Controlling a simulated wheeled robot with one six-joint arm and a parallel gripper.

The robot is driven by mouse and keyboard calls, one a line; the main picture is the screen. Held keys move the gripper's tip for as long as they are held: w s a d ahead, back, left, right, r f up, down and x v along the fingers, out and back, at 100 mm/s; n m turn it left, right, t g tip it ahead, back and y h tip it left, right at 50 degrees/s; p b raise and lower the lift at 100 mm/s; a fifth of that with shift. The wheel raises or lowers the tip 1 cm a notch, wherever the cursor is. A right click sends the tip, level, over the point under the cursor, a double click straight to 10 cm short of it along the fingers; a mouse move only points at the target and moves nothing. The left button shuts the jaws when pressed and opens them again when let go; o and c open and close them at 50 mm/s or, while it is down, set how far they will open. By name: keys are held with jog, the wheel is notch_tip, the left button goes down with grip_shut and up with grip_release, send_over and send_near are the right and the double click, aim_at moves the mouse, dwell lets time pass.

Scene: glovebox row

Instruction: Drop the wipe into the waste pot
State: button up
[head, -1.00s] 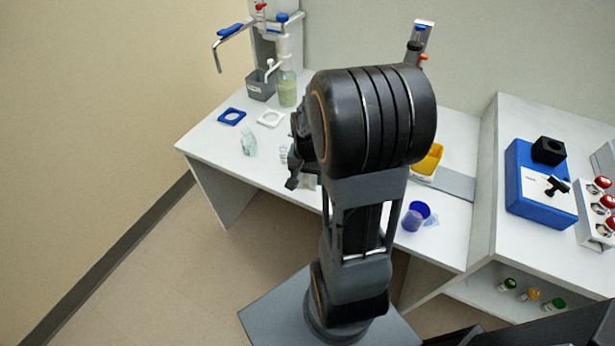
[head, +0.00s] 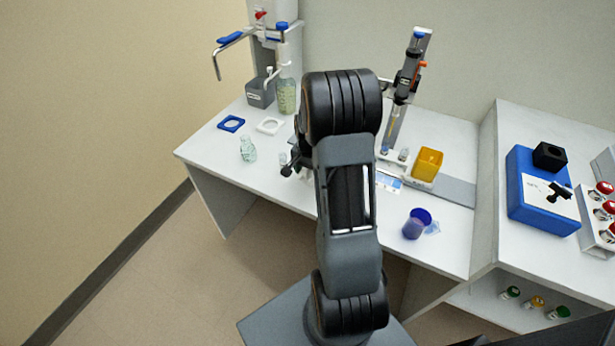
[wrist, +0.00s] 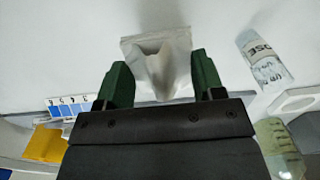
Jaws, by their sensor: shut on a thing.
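My gripper (wrist: 160,70) is shut on a white, bunched wipe (wrist: 158,58) in the wrist view, between its two green fingers. Whether the wipe touches the bench cannot be told. In the head view my gripper (head: 290,163) shows dark beside my arm, over the left bench, and the wipe is mostly hidden. A blue-violet open cup (head: 414,224), which looks like the waste pot, stands near the bench's front edge, right of my arm. It is apart from my gripper and I do not see it in the wrist view.
A clear labelled bottle or pouch (head: 248,149) is left of my gripper. Blue (head: 231,124) and white (head: 269,126) rings lie behind it. A yellow box (head: 427,164) and pipette stand (head: 398,105) are at right. A blue case (head: 541,190) is on the right bench.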

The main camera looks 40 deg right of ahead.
aim_at(307, 177)
jog(key=shift+w+d+f, duration=0.1)
jog(key=shift+w+f, duration=0.45)
jog(key=shift+f, duration=1.6)
jog(key=shift+f, duration=0.2)
jog(key=o, duration=1)
jog(key=shift+o, duration=0.2)
jog(key=shift+r, duration=0.15)
